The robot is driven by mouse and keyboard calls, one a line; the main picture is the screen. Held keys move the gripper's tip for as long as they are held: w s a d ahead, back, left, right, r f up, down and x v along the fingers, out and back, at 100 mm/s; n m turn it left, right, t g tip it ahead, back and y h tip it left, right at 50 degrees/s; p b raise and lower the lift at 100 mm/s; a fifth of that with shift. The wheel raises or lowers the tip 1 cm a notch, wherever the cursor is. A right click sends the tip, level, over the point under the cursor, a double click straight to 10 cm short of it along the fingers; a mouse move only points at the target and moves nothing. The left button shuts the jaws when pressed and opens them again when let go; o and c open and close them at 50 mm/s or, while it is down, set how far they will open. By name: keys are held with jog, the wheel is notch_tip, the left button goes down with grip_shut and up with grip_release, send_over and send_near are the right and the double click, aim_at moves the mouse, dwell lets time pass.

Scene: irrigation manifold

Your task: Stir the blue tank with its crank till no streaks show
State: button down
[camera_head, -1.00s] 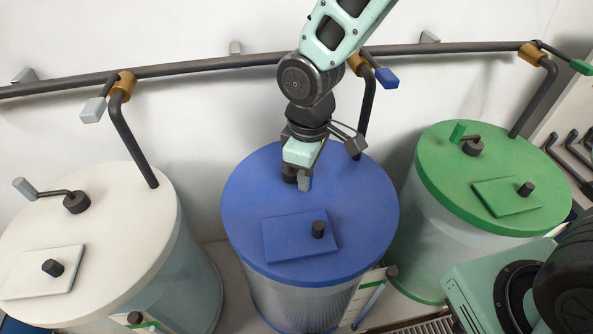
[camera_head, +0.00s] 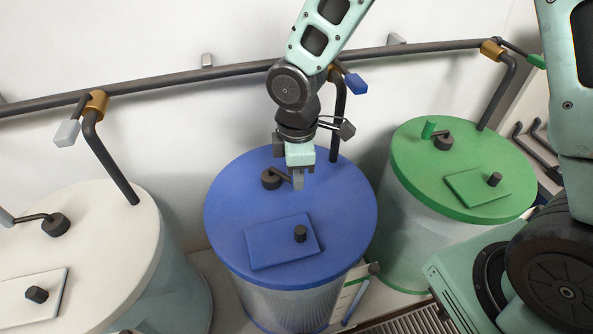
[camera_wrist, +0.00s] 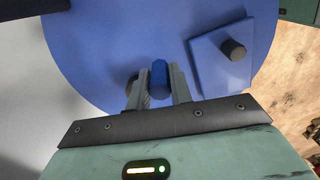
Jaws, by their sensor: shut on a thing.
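The blue tank has a round blue lid (camera_head: 225,215) and a pale, see-through wall (camera_head: 290,305) with fine vertical streaks below. The crank's dark hub (camera_head: 272,178) sits on the lid, and its short arm runs right to my gripper. My gripper (camera_head: 298,184) is shut on the crank's blue handle (camera_wrist: 159,76), which stands between the two fingers in the wrist view. In the head view the gripper hides the handle. The hub shows partly behind the left finger in the wrist view.
A square blue hatch (camera_head: 268,245) with a dark knob (camera_head: 300,233) lies on the lid's near side. A white tank (camera_head: 110,240) stands left and a green tank (camera_head: 405,165) right, each with a crank. A dark pipe (camera_head: 200,80) with valves runs behind, and an outlet pipe (camera_head: 338,125) drops behind my gripper.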

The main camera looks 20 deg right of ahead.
jog(key=shift+w+r, duration=0.1)
jog(key=c, duration=1.3)
grip_release()
jog(key=shift+o, duration=0.2)
notch_tip(320, 180, up, 17)
jog(key=b, duration=0.2)
jog(key=shift+r, duration=0.15)
